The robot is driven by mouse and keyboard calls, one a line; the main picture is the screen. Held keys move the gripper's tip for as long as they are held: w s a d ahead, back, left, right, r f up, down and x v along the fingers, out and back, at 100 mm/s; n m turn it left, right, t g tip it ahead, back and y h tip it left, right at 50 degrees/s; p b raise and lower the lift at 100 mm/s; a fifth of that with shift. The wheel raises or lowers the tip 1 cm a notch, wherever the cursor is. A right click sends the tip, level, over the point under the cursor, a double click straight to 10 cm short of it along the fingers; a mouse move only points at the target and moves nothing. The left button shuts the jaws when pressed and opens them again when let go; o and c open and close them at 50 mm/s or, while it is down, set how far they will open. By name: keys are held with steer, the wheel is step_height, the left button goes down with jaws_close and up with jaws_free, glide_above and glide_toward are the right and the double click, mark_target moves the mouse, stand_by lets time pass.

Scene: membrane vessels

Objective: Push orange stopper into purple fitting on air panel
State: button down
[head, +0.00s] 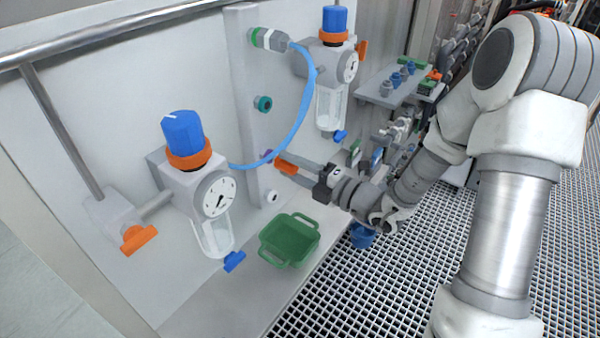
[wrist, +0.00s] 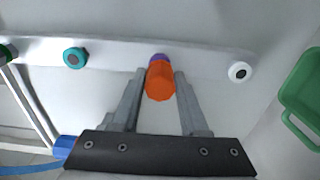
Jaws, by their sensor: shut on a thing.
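My gripper (wrist: 161,76) is shut on the orange stopper (wrist: 160,84), with one finger on each side of it. The purple fitting (wrist: 159,57) shows just behind the stopper in the wrist view, on the pale upright strip of the air panel (wrist: 205,57). The stopper covers most of the fitting and is roughly in line with it. I cannot tell whether they touch. In the head view the stopper (head: 286,165) is at the tip of my gripper (head: 293,164), close to the panel strip (head: 243,90).
A teal fitting (head: 263,103) and a white fitting (head: 271,196) sit on the same strip. A blue hose (head: 311,85) loops from the green fitting (head: 256,37) past my gripper. A gauge regulator (head: 190,180) stands left. A green tray (head: 290,240) lies below.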

steer(key=shift+w+a, duration=0.25)
steer(key=shift+a, duration=0.15)
steer(key=shift+r+p, duration=0.1)
steer(key=shift+p, duration=0.95)
stand_by(1.7)
steer(key=shift+w+a, duration=0.4)
steer(key=shift+a, duration=0.05)
stand_by(0.7)
steer(key=shift+c, duration=1.7)
jaws_free()
steer(key=p+v, duration=0.1)
steer(key=v, duration=1.6)
steer(key=shift+s+d, duration=0.2)
